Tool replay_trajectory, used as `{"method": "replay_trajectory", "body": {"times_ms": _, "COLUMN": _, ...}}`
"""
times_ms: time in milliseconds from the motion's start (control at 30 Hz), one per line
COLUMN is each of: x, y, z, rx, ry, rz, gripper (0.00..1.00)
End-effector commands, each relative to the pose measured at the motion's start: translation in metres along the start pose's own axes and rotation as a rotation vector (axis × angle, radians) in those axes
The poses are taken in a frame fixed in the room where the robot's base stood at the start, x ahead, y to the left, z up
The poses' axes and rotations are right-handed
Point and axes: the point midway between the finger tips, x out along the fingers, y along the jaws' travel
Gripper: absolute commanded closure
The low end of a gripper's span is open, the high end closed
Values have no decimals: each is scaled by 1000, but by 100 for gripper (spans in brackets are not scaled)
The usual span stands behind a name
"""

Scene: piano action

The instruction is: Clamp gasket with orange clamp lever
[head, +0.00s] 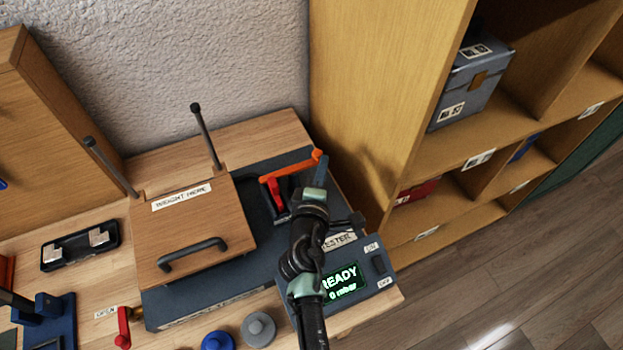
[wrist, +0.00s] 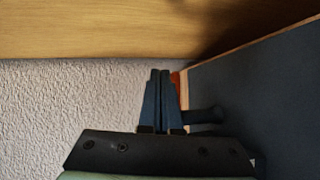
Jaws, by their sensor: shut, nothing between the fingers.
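The orange clamp lever (head: 292,166) lies slantwise at the back of the dark tester (head: 250,180), with its knobbed end to the right. A red clamp part (head: 276,192) sits beneath its left end. My gripper (head: 321,164) is shut and empty, its fingertips close beside the knobbed end; I cannot tell whether they touch. In the wrist view my closed fingers (wrist: 160,78) stand just left of a small orange sliver (wrist: 175,80) of the lever, mostly hidden behind them. I cannot make out the gasket; my arm covers part of the tester.
A wooden lid marked "WEIGHT FRAME" (head: 190,225) with a dark handle covers the tester's left. The display (head: 341,284) reads "READY 0 mbar". A shelf unit (head: 390,100) stands close at the right, a wall behind. Blue (head: 218,341) and grey (head: 259,329) knobbed pieces lie in front.

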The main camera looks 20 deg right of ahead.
Motion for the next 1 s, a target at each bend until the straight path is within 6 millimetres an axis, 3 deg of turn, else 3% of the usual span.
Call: {"method": "replay_trajectory", "body": {"times_ms": 1000, "x": 6, "y": 4, "z": 0, "rx": 0, "ry": 1, "rz": 0, "gripper": 100}}
